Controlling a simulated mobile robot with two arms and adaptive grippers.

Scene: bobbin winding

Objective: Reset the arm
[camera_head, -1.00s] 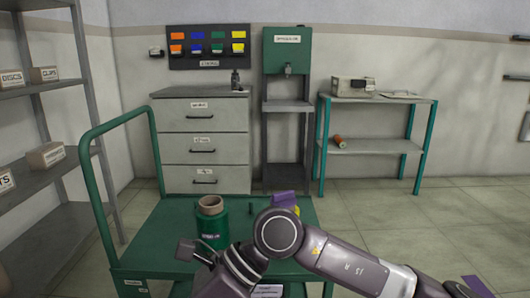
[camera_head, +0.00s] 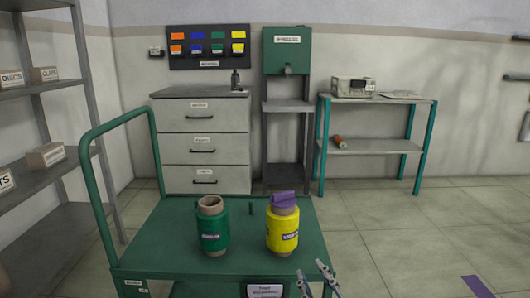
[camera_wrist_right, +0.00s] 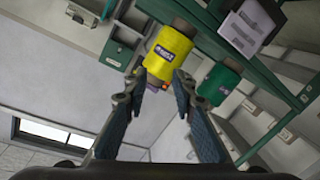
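My right gripper (camera_head: 316,282) shows at the bottom of the head view, in front of the green cart's (camera_head: 172,240) near edge. Its two fingers are apart and hold nothing. In the right wrist view the open fingers (camera_wrist_right: 160,82) point toward a yellow bobbin (camera_wrist_right: 171,50), which stands beyond the tips with a gap. In the head view the yellow bobbin (camera_head: 282,232) stands upright on the cart with a purple piece (camera_head: 284,199) on top. A green bobbin (camera_head: 212,229) stands upright to its left. My left gripper is not seen.
A grey drawer cabinet (camera_head: 202,150), a green wall unit (camera_head: 287,52) and a teal-legged table (camera_head: 375,147) stand against the back wall. Grey shelves (camera_head: 62,162) with boxes are at the left. The floor (camera_head: 400,230) right of the cart is clear.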

